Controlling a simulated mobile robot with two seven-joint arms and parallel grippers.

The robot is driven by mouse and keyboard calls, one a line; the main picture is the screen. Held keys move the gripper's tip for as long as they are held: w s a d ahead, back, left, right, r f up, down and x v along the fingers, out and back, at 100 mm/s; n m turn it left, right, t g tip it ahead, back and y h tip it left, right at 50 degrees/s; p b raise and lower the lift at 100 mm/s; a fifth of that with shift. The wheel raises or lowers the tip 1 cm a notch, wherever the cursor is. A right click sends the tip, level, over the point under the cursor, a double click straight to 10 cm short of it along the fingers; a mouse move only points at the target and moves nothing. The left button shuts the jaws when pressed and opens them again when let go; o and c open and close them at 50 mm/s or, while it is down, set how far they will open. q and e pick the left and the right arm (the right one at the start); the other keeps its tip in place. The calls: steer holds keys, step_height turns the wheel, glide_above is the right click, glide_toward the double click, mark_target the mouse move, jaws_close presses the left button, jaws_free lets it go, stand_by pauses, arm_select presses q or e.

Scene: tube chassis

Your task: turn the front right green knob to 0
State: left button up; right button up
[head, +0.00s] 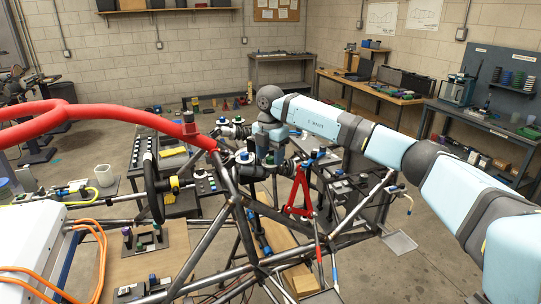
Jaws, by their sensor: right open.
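My right arm comes in from the right, and its gripper (268,160) points down over the tube chassis. A small green knob (270,159) shows at the fingertips, partly hidden by the gripper. I cannot tell whether the fingers touch it, and its setting is too small to read. The right gripper is open. My left gripper is not in view.
A red tube (70,113) runs along the upper left of the chassis. A black steering wheel (154,188) and a red stand (299,193) are near the gripper. Dark tubes (240,215) cross below it. A white box with orange cables (35,243) fills the lower left.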

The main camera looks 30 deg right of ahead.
mark_target(271, 158)
step_height(271, 158, up, 14)
steer(key=b, duration=0.2)
steer(key=shift+f, duration=0.2)
stand_by(0.5)
